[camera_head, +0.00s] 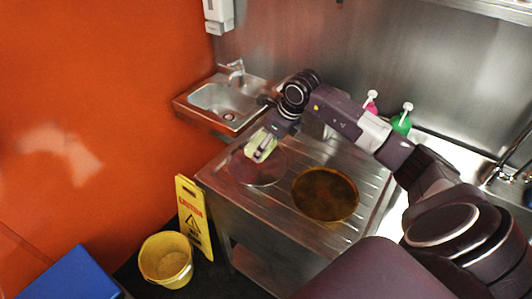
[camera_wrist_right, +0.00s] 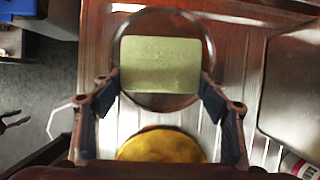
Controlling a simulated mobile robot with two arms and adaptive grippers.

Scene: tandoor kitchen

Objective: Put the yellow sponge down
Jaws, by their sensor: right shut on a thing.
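The yellow sponge (camera_wrist_right: 160,64) is a flat, yellow-green block between the two fingers of my right gripper (camera_wrist_right: 162,88). In the head view my right gripper (camera_head: 264,146) is shut on the sponge (camera_head: 260,147), over a dark round plate or pan (camera_head: 258,172) on the ribbed steel counter. In the right wrist view the sponge lies across the middle of that round dish (camera_wrist_right: 162,20). I cannot tell whether it touches the dish. My left gripper is in neither view.
A second round brown pan (camera_head: 325,194) sits on the steel counter (camera_head: 290,222) to the right. A small sink (camera_head: 225,105) is behind. A pink and a green bottle (camera_head: 402,122) stand at the back right. A yellow bucket (camera_head: 166,260) and caution sign (camera_head: 194,218) are on the floor.

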